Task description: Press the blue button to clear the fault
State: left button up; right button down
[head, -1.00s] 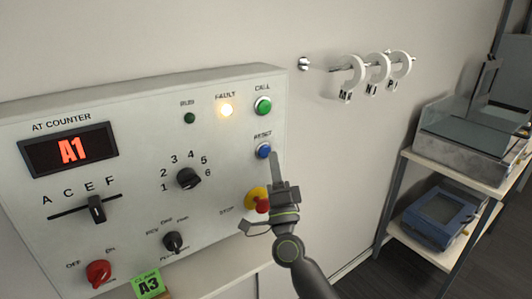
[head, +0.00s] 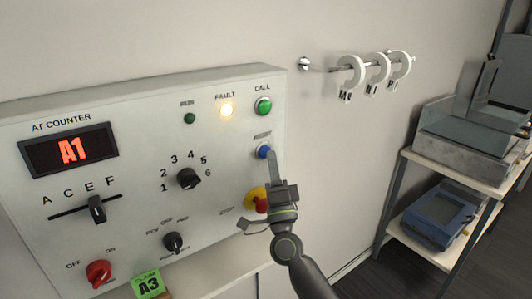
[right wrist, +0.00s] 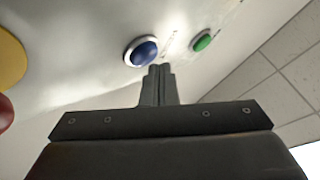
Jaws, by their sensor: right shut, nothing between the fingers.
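The blue button (head: 264,151), labelled RESET, sits on the right side of the grey control panel (head: 140,220), below the green CALL button (head: 263,106). The FAULT lamp (head: 227,110) glows yellow-white. My right gripper (head: 271,154) is shut and empty, its fingertips right beside the blue button's lower right edge. In the right wrist view the blue button (right wrist: 141,51) stands just ahead and slightly left of the shut fingertips (right wrist: 160,68). Whether the tips touch it I cannot tell. My left gripper is not in view.
A red stop knob on a yellow base (head: 254,196) sits just below the blue button, close to my gripper. A rail with white rings (head: 350,68) is on the wall to the right. Shelves (head: 460,165) with equipment stand at far right.

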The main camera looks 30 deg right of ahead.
jog(key=shift+w, duration=0.55)
dwell(0.7)
jog(key=shift+s, duration=0.1)
jog(key=shift+s+h+p, duration=0.3)
jog(key=shift+s, duration=0.5)
jog(key=s, duration=0.2)
jog(key=s+p, duration=0.1)
jog(key=s, duration=0.2)
jog(key=shift+d, duration=0.2)
dwell(0.5)
